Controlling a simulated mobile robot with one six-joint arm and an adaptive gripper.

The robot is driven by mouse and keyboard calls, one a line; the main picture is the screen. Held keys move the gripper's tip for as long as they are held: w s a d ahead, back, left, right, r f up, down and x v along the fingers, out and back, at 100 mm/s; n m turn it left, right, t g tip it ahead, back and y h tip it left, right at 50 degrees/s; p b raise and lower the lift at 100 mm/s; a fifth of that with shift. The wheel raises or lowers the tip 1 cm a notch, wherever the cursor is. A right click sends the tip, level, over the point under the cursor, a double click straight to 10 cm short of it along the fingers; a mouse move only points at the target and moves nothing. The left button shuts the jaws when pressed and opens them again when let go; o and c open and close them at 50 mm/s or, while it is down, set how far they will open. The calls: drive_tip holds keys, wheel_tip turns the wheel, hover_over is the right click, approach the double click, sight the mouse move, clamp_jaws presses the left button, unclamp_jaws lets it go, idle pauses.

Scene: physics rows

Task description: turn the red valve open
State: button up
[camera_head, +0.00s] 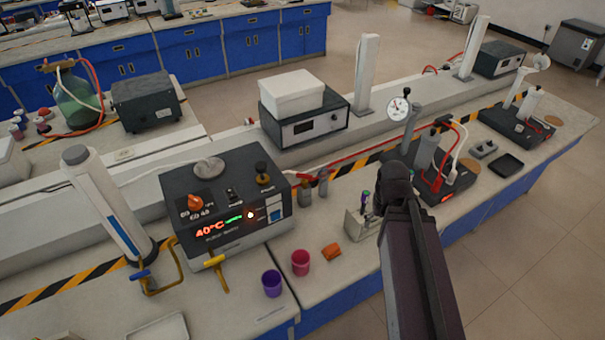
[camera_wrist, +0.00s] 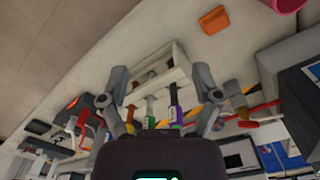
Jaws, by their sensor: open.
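I cannot pick out a red valve for certain in either view. On the bench at left in the head view, a blue-handled tap (camera_head: 143,274) sits on a bent yellow pipe, and a yellow T-shaped handle (camera_head: 214,262) stands beside the heater box. An orange-red knob (camera_head: 194,203) is on top of that box. My gripper (camera_wrist: 162,76) is open in the wrist view, its two fingers spread apart, with nothing visibly held. Beyond and between the fingers is a pale rack (camera_wrist: 180,68) with coloured vials. In the head view my arm hides the fingers.
The heater box (camera_head: 225,190) reads 40°C. A purple cup (camera_head: 272,283), a pink-red cup (camera_head: 300,262) and an orange block (camera_head: 331,252) stand near the front edge. The pale rack (camera_head: 356,225) is left of my arm. A gauge (camera_head: 398,108) and red hoses lie behind it.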

drive_tip(key=w+a+r+p, duration=0.3)
drive_tip(key=w+a, duration=0.4)
drive_tip(key=w, duration=0.6)
wheel_tip(320, 180, up, 4)
drive_tip(key=m+p, duration=0.2)
drive_tip(key=p, duration=0.2)
hover_over(304, 175)
drive_tip(key=shift+w+f, duration=0.1)
drive_tip(key=shift+f, duration=0.05)
drive_tip(key=shift+f+b, duration=0.1)
drive_tip(key=shift+b, duration=0.2)
wheel_tip(304, 175, down, 14)
drive_tip(key=b, duration=1.3)
drive_tip(key=shift+r, duration=0.25)
drive_tip(key=shift+b, duration=0.3)
